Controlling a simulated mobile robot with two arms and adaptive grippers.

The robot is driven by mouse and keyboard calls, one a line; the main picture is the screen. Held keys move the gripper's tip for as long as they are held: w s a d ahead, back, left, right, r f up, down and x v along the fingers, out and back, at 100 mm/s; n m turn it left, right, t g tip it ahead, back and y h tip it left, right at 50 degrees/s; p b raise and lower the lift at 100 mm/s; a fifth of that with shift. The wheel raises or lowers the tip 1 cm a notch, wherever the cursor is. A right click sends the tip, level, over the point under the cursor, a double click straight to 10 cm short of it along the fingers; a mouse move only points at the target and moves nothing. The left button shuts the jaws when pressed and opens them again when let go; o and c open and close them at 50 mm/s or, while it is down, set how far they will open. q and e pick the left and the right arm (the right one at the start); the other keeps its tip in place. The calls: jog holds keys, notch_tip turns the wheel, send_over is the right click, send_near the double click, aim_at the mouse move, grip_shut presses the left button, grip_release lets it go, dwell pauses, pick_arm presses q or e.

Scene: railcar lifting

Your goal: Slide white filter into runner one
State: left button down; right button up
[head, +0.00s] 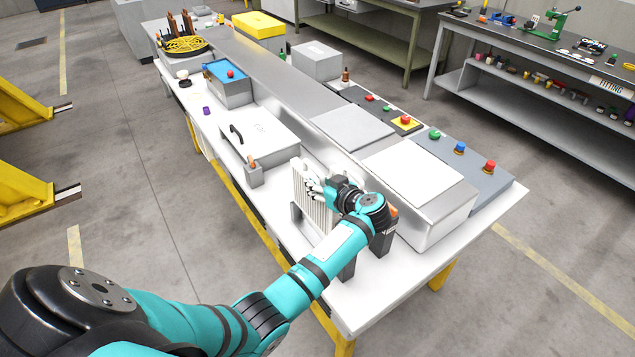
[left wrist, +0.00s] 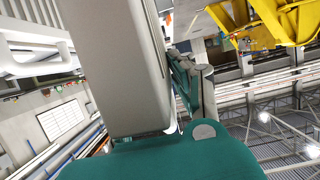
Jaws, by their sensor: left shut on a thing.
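The white filter (head: 308,203) is a ribbed white panel standing upright at the near edge of the white table in the head view. My left gripper (head: 314,186) is at the upper part of the filter and shut on it; the fingers partly cover it. Dark grey upright posts, which look like runner parts, stand around the filter, one at its left (head: 296,214) and another closer to me (head: 348,268). My arm hides part of them, and I cannot tell whether the filter sits between them.
A white lidded box with a black handle (head: 259,134) stands left of the filter. A grey box with a white top (head: 425,205) is close on the right. Coloured push buttons (head: 460,147) line the far side. The white table (head: 375,290) is bare at its near right end.

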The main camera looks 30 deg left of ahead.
pick_arm(q)
jog(key=shift+r, duration=0.1)
jog(key=shift+p, duration=0.5)
jog(key=shift+f+b, duration=0.35)
jog(key=shift+f, duration=0.4)
jog(key=shift+r, duration=0.1)
jog(key=shift+r+p, duration=0.3)
jog(key=shift+p, duration=0.45)
dwell(0.5)
jog(key=shift+p, duration=0.45)
